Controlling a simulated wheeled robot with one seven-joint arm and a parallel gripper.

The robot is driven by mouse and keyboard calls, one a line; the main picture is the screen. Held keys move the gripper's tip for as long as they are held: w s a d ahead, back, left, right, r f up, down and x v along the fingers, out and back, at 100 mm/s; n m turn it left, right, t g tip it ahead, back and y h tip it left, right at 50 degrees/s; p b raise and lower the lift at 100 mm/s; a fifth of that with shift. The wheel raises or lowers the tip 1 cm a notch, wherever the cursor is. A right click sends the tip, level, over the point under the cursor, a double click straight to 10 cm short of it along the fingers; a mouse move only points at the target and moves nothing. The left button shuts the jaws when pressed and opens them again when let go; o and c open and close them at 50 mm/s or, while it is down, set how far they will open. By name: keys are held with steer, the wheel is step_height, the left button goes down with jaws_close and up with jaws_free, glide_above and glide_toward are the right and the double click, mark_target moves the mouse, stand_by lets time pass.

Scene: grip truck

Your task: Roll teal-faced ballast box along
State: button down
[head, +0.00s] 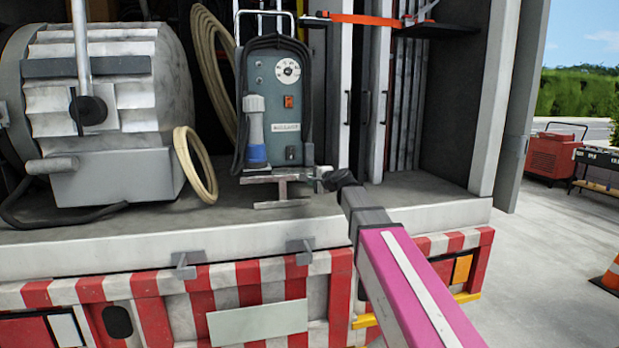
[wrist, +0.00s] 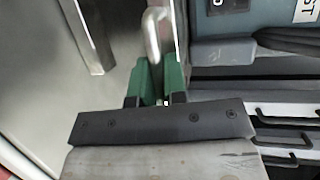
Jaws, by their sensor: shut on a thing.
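The ballast box (head: 268,88) stands upright on the truck bed, its teal face towards me, with a white dial and an orange switch. A grey-and-blue connector hangs in front of its face. A grey metal frame (head: 282,190) shows at its foot. My gripper (head: 325,178) is low at the box's right front corner. In the wrist view, my gripper's green fingers (wrist: 157,80) are shut on a bent light-grey metal bar (wrist: 153,32). The box's teal face (wrist: 258,18) is at the upper right there. How the bar joins the box is hidden.
A large ribbed grey lamp (head: 110,95) stands to the left, with a coiled tan cable (head: 195,165) between it and the box. Tall panels stand behind, right of the box. The truck bed (head: 420,200) is clear at the right. Its front edge runs close below.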

steer(key=shift+s+d+f, duration=0.1)
steer(key=shift+s+d, duration=0.15)
steer(key=shift+s, duration=0.6)
steer(key=shift+s+d, duration=0.2)
steer(key=shift+s, duration=0.75)
steer(key=c, duration=1.2)
jaws_free()
steer(key=shift+d, duration=0.1)
steer(key=v, duration=1)
steer(key=shift+s+d, duration=0.2)
steer(key=shift+s, duration=0.1)
